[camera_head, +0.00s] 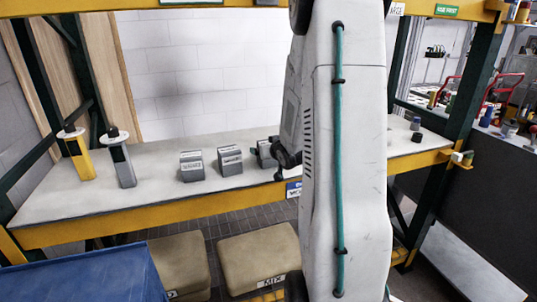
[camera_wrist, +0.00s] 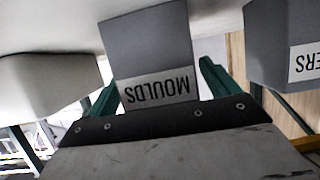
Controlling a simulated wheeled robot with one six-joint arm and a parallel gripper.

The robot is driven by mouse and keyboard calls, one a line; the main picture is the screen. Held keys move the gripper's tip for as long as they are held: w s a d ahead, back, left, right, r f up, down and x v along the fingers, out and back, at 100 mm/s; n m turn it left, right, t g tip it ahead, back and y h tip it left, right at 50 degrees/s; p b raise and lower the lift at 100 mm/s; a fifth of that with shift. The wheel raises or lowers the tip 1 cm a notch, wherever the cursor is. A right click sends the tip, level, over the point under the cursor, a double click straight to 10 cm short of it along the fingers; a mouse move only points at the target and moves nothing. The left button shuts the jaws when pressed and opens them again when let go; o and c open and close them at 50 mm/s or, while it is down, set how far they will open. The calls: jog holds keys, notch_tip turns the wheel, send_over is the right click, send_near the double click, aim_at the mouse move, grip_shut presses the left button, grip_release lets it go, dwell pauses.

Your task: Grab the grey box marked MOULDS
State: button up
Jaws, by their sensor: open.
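The grey box marked MOULDS (camera_wrist: 150,42) fills the upper middle of the wrist view, its white label upside down there. My gripper (camera_wrist: 158,78) is open, with one green finger on each side of the box. I cannot tell whether the fingers touch it. In the head view, a grey box (camera_head: 266,153) beside my arm appears to be this one. It is partly hidden by my gripper (camera_head: 281,160), whose fingers are mostly hidden there.
Two similar grey boxes (camera_head: 191,165) (camera_head: 230,160) stand to its left on the pale shelf (camera_head: 90,205). The wrist view shows a neighbour labelled "ERS" (camera_wrist: 280,40) and a pale block (camera_wrist: 45,85). Yellow (camera_head: 80,158) and grey (camera_head: 122,164) posts stand far left.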

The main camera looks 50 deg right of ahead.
jog(key=c, duration=1.3)
jog(key=shift+o, duration=0.2)
jog(key=shift+r, duration=0.15)
